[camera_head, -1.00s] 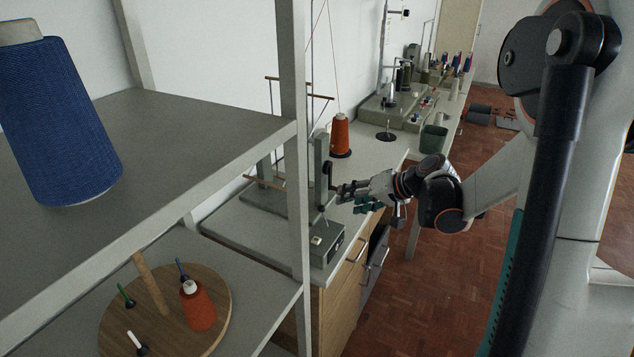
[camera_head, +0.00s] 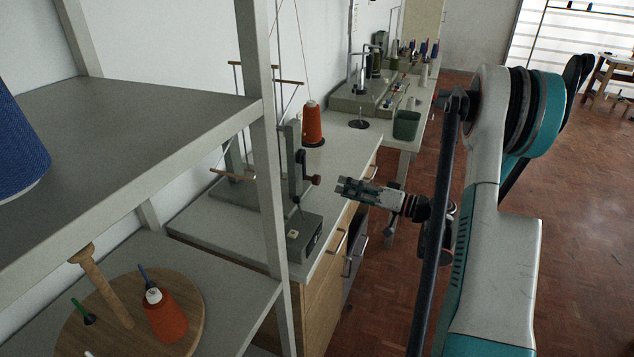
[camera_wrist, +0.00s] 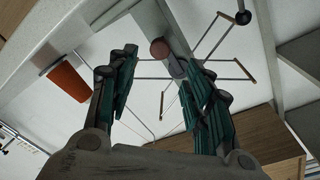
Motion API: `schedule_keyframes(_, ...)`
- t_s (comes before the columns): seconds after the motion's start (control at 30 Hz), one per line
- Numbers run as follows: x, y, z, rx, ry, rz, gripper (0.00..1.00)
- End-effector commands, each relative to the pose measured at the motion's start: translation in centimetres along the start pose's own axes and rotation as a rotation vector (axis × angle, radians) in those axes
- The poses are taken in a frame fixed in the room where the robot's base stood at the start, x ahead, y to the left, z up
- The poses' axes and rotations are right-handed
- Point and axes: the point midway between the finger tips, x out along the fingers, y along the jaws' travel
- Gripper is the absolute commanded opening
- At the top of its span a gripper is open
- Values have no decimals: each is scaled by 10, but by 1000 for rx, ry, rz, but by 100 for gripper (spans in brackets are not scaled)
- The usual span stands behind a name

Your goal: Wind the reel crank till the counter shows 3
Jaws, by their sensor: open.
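The reel crank (camera_head: 303,168) is a dark arm with a reddish-brown knob (camera_head: 314,180), on an upright grey post of the winding stand. The knob also shows in the wrist view (camera_wrist: 160,48), beyond and between the fingers. The reel's thin rods with wooden end bars (camera_head: 291,83) stand behind the post. The counter box (camera_head: 303,237) sits at the front of the stand; its figure is too small to read. My gripper (camera_head: 341,187) is open and empty, right of the knob with a gap between them. It also shows in the wrist view (camera_wrist: 160,78).
An orange thread cone (camera_head: 313,125) stands behind the crank on the bench (camera_head: 345,142). A dark green bin (camera_head: 407,125) stands further back. A shelf rack (camera_head: 265,150) with cones is at the left front. The floor to the right is open.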

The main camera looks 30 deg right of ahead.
Motion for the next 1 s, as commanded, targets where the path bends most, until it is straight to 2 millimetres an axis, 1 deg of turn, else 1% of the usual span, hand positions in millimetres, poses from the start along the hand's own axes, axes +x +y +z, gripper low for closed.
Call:
schedule_keyframes(0.03, 12, 0, 2, 0, -4, -3, 46)
schedule_keyframes(0.3, 64, 0, 2, 1, -3, -2, 46)
schedule_keyframes(0.4, 79, 0, 2, 1, -3, -1, 46)
schedule_keyframes(0.5, 89, 1, 1, 1, -1, 0, 46)
schedule_keyframes(0.67, 98, 0, 1, 1, -1, 0, 46)
schedule_keyframes(0.93, 99, 0, 0, 1, 0, 1, 46)
schedule_keyframes(0.97, 99, 0, 0, 1, 0, 1, 44)
schedule_keyframes(1.0, 99, 0, 0, 1, 0, 1, 35)
